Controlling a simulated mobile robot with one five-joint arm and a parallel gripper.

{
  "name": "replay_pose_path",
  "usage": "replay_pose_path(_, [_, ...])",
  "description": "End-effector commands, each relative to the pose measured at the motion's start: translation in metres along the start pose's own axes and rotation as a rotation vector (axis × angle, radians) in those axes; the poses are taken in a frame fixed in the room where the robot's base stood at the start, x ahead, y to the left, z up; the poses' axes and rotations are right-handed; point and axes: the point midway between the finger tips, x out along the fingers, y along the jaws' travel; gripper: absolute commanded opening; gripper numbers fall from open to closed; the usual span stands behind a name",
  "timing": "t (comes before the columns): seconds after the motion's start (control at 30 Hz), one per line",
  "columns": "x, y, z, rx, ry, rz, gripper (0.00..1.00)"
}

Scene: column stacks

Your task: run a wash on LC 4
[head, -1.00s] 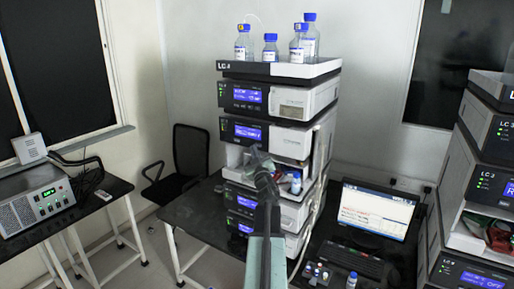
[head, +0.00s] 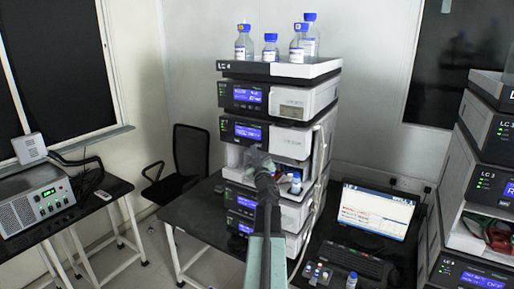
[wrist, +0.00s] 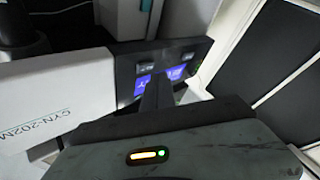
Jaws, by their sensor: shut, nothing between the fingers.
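The LC 4 stack (head: 233,68) stands on the black bench in the middle of the head view. Its upper module has a lit blue screen (head: 247,95), and the module below has another lit blue screen (head: 248,131). Lower modules also show blue screens (head: 246,203). My gripper (head: 256,154) is shut and empty in front of the stack, near the open bay under the second module. In the wrist view my gripper (wrist: 157,88) points at a dark panel with blue screens (wrist: 144,85), partly hidden by the fingers. Contact cannot be told.
Several blue-capped bottles (head: 270,47) stand on top of the stack. A small bottle (head: 295,184) is in the open bay. Another stack labelled LC 3 (head: 487,174) stands at the far right.

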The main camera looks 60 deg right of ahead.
Motion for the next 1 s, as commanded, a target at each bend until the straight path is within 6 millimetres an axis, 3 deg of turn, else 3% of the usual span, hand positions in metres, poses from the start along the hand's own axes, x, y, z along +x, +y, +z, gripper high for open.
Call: replay_pose_path(1.0, [0.0085,0.0055,0.0056,0.0,0.0,0.0,0.0])
